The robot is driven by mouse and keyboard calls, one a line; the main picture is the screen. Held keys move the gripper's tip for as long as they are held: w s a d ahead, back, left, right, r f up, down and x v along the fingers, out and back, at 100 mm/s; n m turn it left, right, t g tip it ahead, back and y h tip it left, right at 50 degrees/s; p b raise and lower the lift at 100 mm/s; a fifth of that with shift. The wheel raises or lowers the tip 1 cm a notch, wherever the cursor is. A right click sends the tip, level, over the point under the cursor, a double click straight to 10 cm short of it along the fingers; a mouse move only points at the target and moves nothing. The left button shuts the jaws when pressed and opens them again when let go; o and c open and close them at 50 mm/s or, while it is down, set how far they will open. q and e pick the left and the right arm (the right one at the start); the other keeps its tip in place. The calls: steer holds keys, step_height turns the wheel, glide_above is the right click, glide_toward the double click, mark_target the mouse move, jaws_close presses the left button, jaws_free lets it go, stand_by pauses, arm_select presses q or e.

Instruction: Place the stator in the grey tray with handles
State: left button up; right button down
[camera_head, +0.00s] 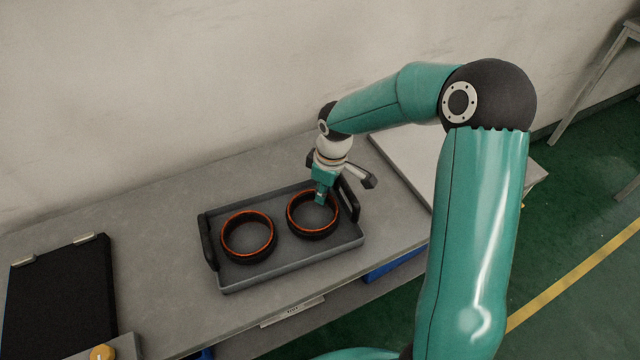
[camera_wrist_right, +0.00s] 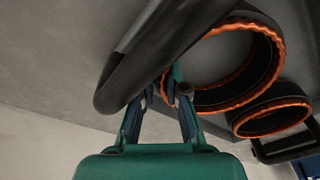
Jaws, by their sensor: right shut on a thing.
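The grey tray (camera_head: 295,270) with black handles stands on the bench. Two black ring-shaped stators with orange inner edges are within it. The left stator (camera_head: 249,257) sits flat in the tray's left half. The right stator (camera_head: 316,233) is in the right half, by the right handle. My right gripper (camera_head: 321,199) is at this stator's rim, shut on its wall. In the right wrist view the fingers (camera_wrist_right: 174,92) meet the held stator (camera_wrist_right: 265,62), with the other stator (camera_wrist_right: 275,108) beyond. Whether the held stator touches the tray floor is hard to tell. My left gripper is not in view.
A black tilted panel (camera_head: 62,295) lies at the left of the bench, with a yellow button (camera_head: 102,352) in front. A pale board (camera_head: 412,165) lies right of the tray. A wall stands behind. Bare bench (camera_head: 150,225) is left of the tray. The tray's black handle (camera_wrist_right: 165,45) is close to the fingers.

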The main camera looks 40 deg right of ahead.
steer(key=c, duration=1.5)
jaws_free()
steer(key=shift+f, duration=0.1)
steer(key=r, duration=0.4)
steer(key=s+r, duration=0.1)
steer(key=r, duration=0.7)
steer(key=shift+s+d, duration=0.15)
steer(key=shift+d, duration=0.15)
